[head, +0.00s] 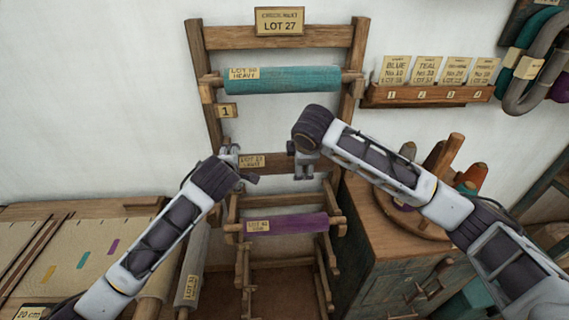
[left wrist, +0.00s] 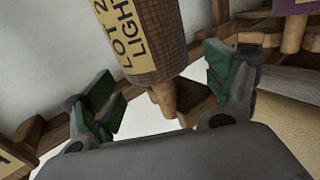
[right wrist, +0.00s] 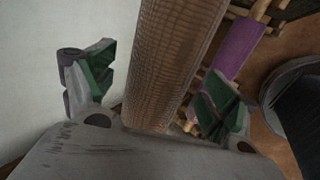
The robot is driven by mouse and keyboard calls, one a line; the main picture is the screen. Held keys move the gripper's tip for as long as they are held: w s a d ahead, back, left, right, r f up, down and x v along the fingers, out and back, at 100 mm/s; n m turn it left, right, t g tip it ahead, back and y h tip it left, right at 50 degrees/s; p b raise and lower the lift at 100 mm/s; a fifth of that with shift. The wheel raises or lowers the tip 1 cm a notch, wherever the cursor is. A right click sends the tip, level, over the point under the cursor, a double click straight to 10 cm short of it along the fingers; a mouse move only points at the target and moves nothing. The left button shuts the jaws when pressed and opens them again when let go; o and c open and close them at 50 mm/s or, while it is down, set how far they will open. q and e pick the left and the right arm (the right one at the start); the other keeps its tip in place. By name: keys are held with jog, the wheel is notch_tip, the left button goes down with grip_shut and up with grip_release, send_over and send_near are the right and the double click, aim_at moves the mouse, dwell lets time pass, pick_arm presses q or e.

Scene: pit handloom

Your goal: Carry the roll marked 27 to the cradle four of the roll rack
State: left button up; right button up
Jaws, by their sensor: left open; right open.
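A brown woven roll (head: 277,160) lies across the roll rack (head: 205,100) at its second level. Its label reads "LOT 2…" and "LIGHT" in the left wrist view (left wrist: 150,50); the last digit is not clear. A sign (head: 280,21) on top of the rack reads LOT 27. My left gripper (head: 240,165) is open at the roll's left end, its fingers on either side of the wooden end pin (left wrist: 165,98). My right gripper (head: 303,168) is open near the right end, with the roll (right wrist: 170,65) showing between its fingers. Contact is unclear. Cradle four's number is not visible.
A teal roll (head: 282,80) lies above, by a plate (head: 227,111) marked 1. A purple roll (head: 287,224) lies below. A grey roll (head: 192,268) stands at lower left. A cabinet (head: 400,257) is close on the right, and a cloth-covered loom (head: 60,250) on the left.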

pick_arm(q)
jog(key=shift+x, duration=1.2)
pick_arm(e)
jog(key=shift+x, duration=1.25)
pick_arm(q)
jog(key=c, duration=1.6)
pick_arm(e)
jog(key=c, duration=1.6)
